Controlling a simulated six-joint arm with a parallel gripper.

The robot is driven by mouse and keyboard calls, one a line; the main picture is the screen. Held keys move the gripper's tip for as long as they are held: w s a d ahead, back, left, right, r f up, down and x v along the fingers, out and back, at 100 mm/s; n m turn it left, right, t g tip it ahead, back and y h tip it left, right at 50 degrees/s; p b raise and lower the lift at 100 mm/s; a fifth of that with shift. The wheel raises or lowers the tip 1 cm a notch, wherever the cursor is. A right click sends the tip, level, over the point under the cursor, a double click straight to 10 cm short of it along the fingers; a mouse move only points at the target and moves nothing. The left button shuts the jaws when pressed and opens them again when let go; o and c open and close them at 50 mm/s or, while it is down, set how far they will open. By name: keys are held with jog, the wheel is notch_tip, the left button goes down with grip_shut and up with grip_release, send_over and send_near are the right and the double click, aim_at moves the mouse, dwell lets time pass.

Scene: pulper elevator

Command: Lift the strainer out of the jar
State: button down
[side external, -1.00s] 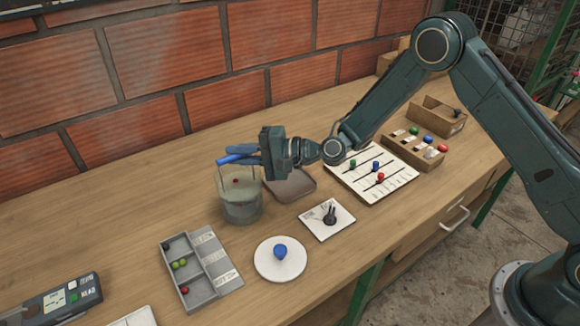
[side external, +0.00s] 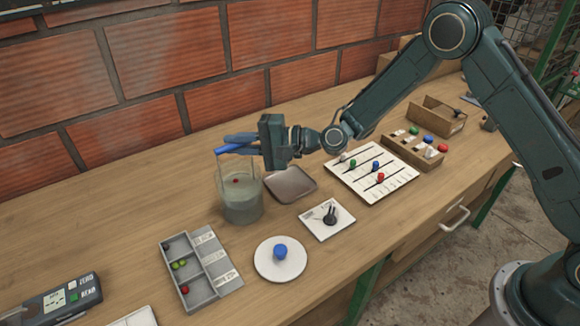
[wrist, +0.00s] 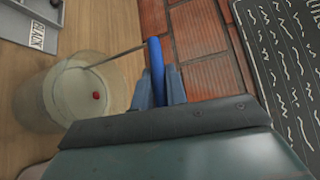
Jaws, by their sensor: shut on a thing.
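The jar (side external: 242,207) is a clear vessel of cloudy liquid on the bench, with a small red ball (side external: 236,181) in it; the jar (wrist: 50,100) also shows in the wrist view. My gripper (side external: 243,143) is above the jar, shut on the blue handle (side external: 236,149) of the strainer. In the wrist view the blue handle (wrist: 157,70) lies between the fingers (wrist: 158,88). A thin metal rod (wrist: 115,55) runs from it toward the jar. I cannot make out the strainer's lower part in the liquid.
A grey tray (side external: 290,195) lies right of the jar. A white round plate with a blue knob (side external: 280,252), a dial card (side external: 318,230) and a compartment tray with coloured balls (side external: 195,290) lie in front. The brick wall (side external: 170,60) stands close behind.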

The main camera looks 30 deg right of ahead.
jog(key=shift+r, duration=1.15)
notch_tip(320, 180, up, 9)
dwell(1.8)
jog(key=shift+f, duration=0.1)
